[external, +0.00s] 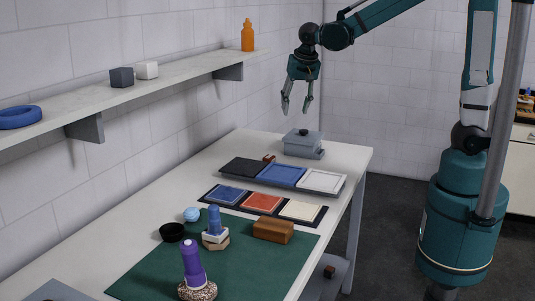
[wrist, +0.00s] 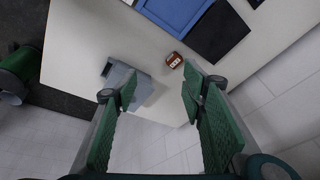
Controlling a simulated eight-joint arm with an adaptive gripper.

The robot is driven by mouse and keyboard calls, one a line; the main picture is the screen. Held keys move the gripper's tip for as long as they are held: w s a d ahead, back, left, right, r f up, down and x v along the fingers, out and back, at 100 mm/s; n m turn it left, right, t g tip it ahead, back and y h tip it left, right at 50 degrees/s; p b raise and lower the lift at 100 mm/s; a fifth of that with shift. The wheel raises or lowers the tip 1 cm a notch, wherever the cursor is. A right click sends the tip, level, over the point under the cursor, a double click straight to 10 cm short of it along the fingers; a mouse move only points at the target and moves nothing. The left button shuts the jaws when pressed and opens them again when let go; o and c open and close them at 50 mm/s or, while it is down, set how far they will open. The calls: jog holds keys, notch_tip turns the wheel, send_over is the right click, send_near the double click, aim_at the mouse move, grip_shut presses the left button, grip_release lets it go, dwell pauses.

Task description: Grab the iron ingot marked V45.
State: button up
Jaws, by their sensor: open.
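A small reddish-brown block (wrist: 174,60) with pale marks on its face lies on the table in the wrist view. It also shows in the external view (external: 269,157), between the grey lidded box and the black tile. The marks are too small to read, so I cannot tell if it is the ingot marked V45. My gripper (external: 297,108) hangs open and empty, fingers down, well above the table's far end. In the wrist view the block lies beyond the open fingertips (wrist: 162,92), apart from them.
The grey lidded box (external: 303,147) stands beside the block. A tray with black, blue and white tiles (external: 283,175) lies nearer. A green mat (external: 150,272) holds several objects. A wall shelf (external: 185,77) runs along the left. A small dark cube (external: 329,271) sits below the tabletop.

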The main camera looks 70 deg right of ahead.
jog(key=w+d+f+m+g, duration=0.2)
jog(key=w+f+m, duration=0.2)
jog(key=w+f, duration=0.45)
jog(key=m+h, duration=0.1)
jog(key=m, duration=0.3)
send_near(269, 157)
jog(key=shift+w+d+f+g, duration=0.25)
jog(key=shift+w+f+g, duration=0.15)
jog(key=shift+w+f, duration=0.1)
jog(key=shift+x, duration=1.25)
jog(key=shift+f, duration=0.15)
jog(key=shift+x, duration=2.5)
jog(key=shift+s, duration=0.1)
jog(key=c, duration=1.2)
